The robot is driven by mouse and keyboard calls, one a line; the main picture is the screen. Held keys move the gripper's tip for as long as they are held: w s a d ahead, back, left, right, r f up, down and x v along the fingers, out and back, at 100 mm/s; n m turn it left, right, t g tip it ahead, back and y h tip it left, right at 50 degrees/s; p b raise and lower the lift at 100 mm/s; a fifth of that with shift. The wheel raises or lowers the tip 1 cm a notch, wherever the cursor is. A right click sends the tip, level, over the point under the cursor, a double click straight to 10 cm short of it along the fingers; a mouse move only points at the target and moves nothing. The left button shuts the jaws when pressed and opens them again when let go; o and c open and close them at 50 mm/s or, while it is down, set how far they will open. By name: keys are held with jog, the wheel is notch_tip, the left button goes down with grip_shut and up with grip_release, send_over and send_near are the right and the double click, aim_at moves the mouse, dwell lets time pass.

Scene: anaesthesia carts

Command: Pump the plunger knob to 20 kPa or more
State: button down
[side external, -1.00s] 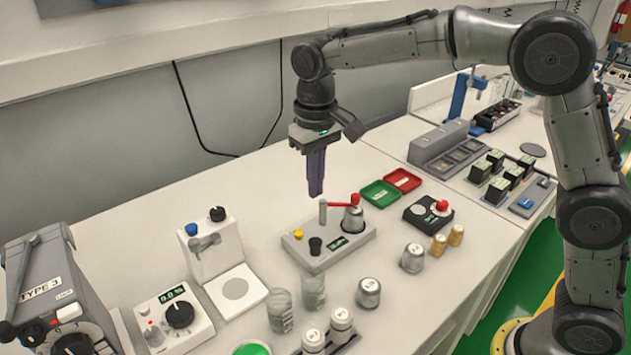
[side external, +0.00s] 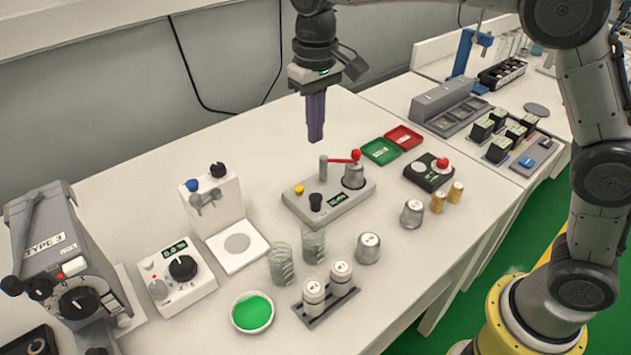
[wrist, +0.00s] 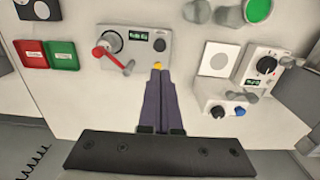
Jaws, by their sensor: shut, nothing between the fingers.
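The black knob may be the plunger knob; I cannot tell for certain. The display digits are too small to read. My gripper (side external: 316,141) points down, shut and empty, in the air above the back of this block. In the wrist view its fingertips (wrist: 157,72) overlap the yellow button's edge, and the black knob (wrist: 159,45) shows just beyond.
Left stand a dial box (side external: 180,285), a white stand (side external: 215,205) and a large grey unit (side external: 70,245). Glass beakers (side external: 281,265), metal weights (side external: 367,248) and a green dish (side external: 252,313) lie in front. Green (side external: 381,151) and red (side external: 403,137) trays lie right of the block.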

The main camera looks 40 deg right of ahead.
aim_at(316, 197)
notch_tip(316, 197, down, 14)
jog(key=shift+f, duration=0.1)
dwell(0.6)
jog(key=shift+f, duration=1.1)
notch_tip(316, 197, up, 14)
jog(key=shift+r, duration=0.25)
dwell(1.3)
